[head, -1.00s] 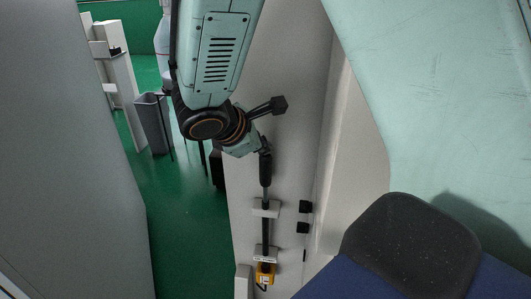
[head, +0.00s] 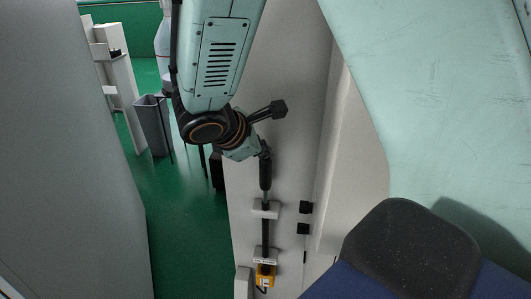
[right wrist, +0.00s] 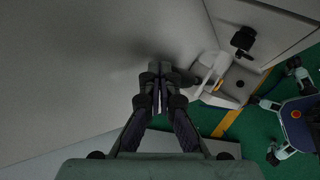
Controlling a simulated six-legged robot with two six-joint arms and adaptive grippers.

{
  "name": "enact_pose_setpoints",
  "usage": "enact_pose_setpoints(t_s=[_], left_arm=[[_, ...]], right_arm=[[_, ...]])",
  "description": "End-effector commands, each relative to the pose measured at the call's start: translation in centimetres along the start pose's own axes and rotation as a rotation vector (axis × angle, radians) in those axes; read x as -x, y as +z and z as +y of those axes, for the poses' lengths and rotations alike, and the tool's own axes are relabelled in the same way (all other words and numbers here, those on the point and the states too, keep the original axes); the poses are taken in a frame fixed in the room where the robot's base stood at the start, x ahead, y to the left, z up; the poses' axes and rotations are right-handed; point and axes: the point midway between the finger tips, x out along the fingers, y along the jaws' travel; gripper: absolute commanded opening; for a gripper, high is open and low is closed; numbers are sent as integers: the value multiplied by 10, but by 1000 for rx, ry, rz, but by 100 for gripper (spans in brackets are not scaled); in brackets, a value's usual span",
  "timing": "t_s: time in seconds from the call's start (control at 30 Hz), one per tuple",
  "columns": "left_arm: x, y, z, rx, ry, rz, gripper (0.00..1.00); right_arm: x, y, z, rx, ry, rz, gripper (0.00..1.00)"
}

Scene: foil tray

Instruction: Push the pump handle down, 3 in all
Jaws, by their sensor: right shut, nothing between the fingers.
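The pump handle, a black grip (head: 265,172) on a dark rod, shows in the head view below my right wrist. The rod runs down past white brackets (head: 266,210) to a yellow part (head: 264,277). My right gripper (head: 263,150) is at the upper end of the grip, its fingers mostly hidden behind the wrist. In the right wrist view my fingers (right wrist: 160,74) are shut and empty, beside a dark bar that leads to a white fitting (right wrist: 215,75). I cannot tell whether they touch the handle. My left gripper is not in view.
Black knobs (head: 305,207) sit on the pale surface right of the rod. A grey partition (head: 70,150) stands at the left. A grey bin (head: 152,124) stands farther back.

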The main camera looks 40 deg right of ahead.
Motion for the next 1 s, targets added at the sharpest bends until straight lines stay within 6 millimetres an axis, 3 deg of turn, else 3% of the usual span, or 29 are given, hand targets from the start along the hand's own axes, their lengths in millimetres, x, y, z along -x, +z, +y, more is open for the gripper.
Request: enact_pose_setpoints(t_s=[1.0], left_arm=[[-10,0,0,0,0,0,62]], right_arm=[[-8,-6,-7,1,-3,1,0]])
